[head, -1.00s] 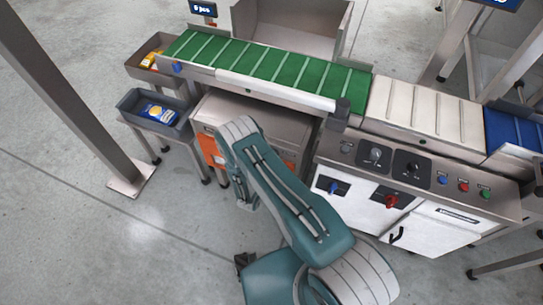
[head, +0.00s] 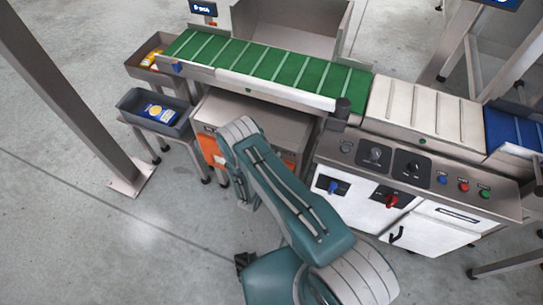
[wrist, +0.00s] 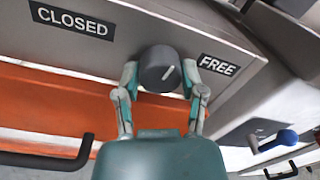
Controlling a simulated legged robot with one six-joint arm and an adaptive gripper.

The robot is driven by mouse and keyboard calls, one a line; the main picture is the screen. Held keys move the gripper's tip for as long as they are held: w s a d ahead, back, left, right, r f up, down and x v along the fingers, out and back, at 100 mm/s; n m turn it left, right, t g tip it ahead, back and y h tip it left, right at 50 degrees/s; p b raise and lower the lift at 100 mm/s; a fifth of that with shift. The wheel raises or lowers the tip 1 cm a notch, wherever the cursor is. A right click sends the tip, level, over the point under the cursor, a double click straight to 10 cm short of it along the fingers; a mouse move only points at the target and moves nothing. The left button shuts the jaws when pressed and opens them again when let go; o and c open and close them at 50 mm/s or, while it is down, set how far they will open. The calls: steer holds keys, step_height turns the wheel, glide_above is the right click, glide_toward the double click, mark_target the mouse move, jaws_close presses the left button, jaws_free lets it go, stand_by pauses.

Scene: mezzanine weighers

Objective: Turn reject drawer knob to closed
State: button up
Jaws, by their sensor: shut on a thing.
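The reject drawer knob (wrist: 158,70) is a dark grey round knob with a white pointer line in the wrist view. The line points up and right, toward the FREE label (wrist: 217,66). The CLOSED label (wrist: 72,22) is to the knob's left. My gripper (wrist: 159,78) is shut on the knob, one finger on each side. In the head view my arm hides the gripper and the knob. The orange drawer front (wrist: 60,100) lies below the knob and also shows in part in the head view (head: 211,150).
A black handle (wrist: 45,158) sticks out at the lower left of the wrist view, and a blue-handled knob (wrist: 280,140) is at the right. In the head view a control panel (head: 420,170) stands right of my arm, grey bins (head: 125,105) and a post (head: 75,105) to the left.

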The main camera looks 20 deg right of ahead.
steer(key=n, duration=0.6)
steer(key=shift+w+a+n, duration=0.15)
steer(key=shift+w+n, duration=0.05)
steer(key=shift+n, duration=0.2)
steer(key=n, duration=0.4)
steer(key=shift+n, duration=0.3)
steer(key=shift+s+f, duration=0.1)
steer(key=shift+s, duration=0.05)
steer(key=o, duration=1.1)
steer(key=shift+o, duration=0.2)
steer(key=v, duration=1.2)
steer(key=shift+f, duration=0.15)
